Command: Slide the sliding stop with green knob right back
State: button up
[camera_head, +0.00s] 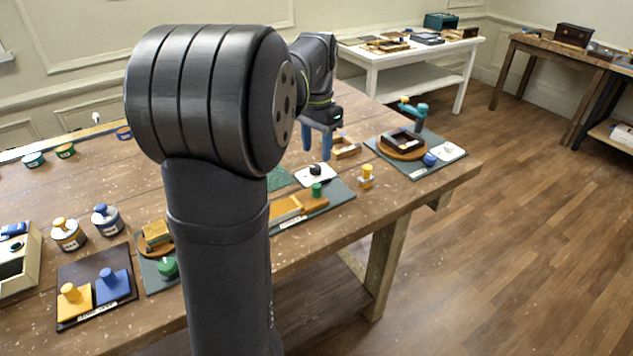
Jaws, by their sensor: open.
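The sliding stop with a green knob (316,189) sits near the right end of a wooden piece on a dark mat (343,191), close to the front edge of the workbench. My arm hides the left part of this fixture. My gripper (316,153) has blue fingers pointing down, spread apart and empty. In the picture it is above the green knob and looks farther back over the table, not touching the knob. The exact height of the fingertips is hard to tell.
A white plate with a black knob (315,170) lies just behind the stop. A small yellow-topped piece (367,173) stands to its right. A wooden tray (346,147) is beside my gripper. A mat with a round wooden fixture (402,145) lies farther right.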

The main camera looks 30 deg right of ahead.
aim_at(317, 185)
notch_tip(317, 185, down, 11)
jog(key=shift+f, duration=0.1)
dwell(0.3)
grip_shut()
